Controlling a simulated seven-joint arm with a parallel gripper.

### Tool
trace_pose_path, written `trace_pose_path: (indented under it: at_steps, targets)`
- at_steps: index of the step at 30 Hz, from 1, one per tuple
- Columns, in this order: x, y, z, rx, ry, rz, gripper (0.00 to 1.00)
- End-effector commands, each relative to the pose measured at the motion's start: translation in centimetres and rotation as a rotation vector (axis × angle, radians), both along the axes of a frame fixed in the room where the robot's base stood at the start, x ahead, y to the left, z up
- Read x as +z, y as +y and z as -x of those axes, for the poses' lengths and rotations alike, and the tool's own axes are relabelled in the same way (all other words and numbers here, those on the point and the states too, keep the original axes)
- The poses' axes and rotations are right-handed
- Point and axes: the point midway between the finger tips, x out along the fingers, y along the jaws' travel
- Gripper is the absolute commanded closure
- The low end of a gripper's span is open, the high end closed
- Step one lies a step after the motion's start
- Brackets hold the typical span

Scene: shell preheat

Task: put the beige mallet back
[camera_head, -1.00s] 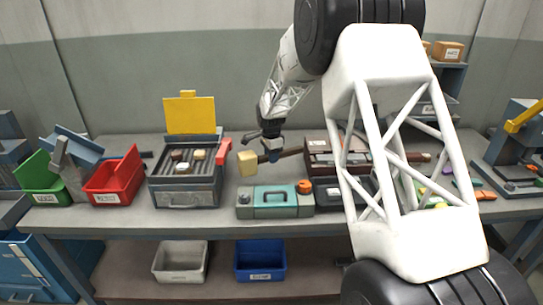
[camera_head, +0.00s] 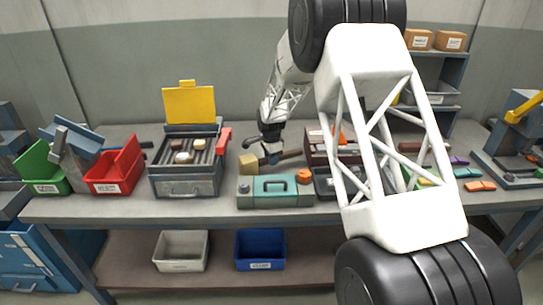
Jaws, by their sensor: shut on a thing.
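The beige mallet (camera_head: 249,164) has a block-shaped beige head and a brown handle that runs to the right. My gripper (camera_head: 271,157) is shut on the mallet's handle, close to the head. The mallet is just behind the teal case (camera_head: 274,192), near the brown toolbox (camera_head: 318,147). I cannot tell whether it touches the bench. The right end of the handle is hidden or merges with the toolbox and my arm.
A grill-like heater (camera_head: 186,181) with a raised yellow lid stands left of the mallet. Red (camera_head: 116,173) and green (camera_head: 45,168) bins are further left. A dark tray (camera_head: 325,184) lies right of the teal case. My arm hides part of the bench. A shelf (camera_head: 452,75) stands behind right.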

Motion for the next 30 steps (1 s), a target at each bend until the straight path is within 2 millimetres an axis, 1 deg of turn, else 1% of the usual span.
trace_pose_path:
  at_steps: [30]
  targets:
    - [-0.74,0.00,-0.05,0.000,-0.001,0.000,1.00]
